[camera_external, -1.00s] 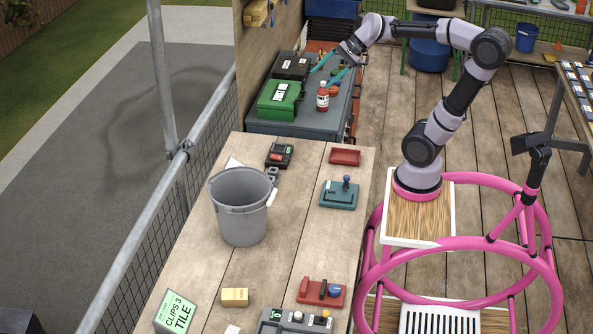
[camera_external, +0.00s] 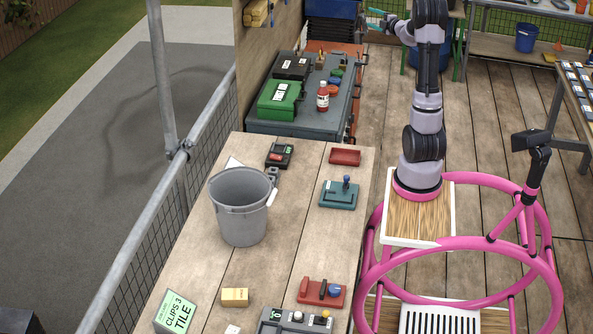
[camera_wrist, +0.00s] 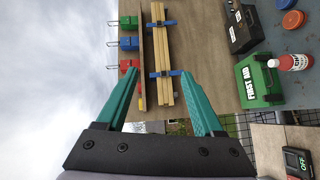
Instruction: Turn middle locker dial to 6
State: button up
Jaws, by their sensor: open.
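No locker dial or number can be made out in either view. In the wrist view, three small blocks with thin wire-like loops line the top left: green (camera_wrist: 129,23), blue (camera_wrist: 129,43) and red (camera_wrist: 128,66). I cannot tell whether any has a dial. My gripper (camera_wrist: 157,73) has two teal fingers spread apart with nothing between them. In the external view my gripper (camera_external: 377,19) is near the top edge, pointing left, beyond the grey tool bench. A blue cabinet (camera_external: 331,9) is at the top, partly cut off.
The grey bench (camera_external: 285,125) holds a green first aid box (camera_external: 279,100), a black case (camera_external: 291,67) and a red bottle (camera_external: 323,97). A wooden board (camera_wrist: 205,60) carries yellowish lengths (camera_wrist: 163,60). A grey bucket (camera_external: 240,205) stands on the nearer table.

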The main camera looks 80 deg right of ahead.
send_near(346, 138)
jog(key=f+x, duration=0.1)
jog(key=x, duration=0.7)
jog(key=shift+s+d, duration=0.35)
jog(key=shift+d, duration=0.05)
jog(key=shift+c, duration=0.3)
grip_shut()
jog(key=shift+f, duration=0.1)
jog(key=shift+h, duration=0.3)
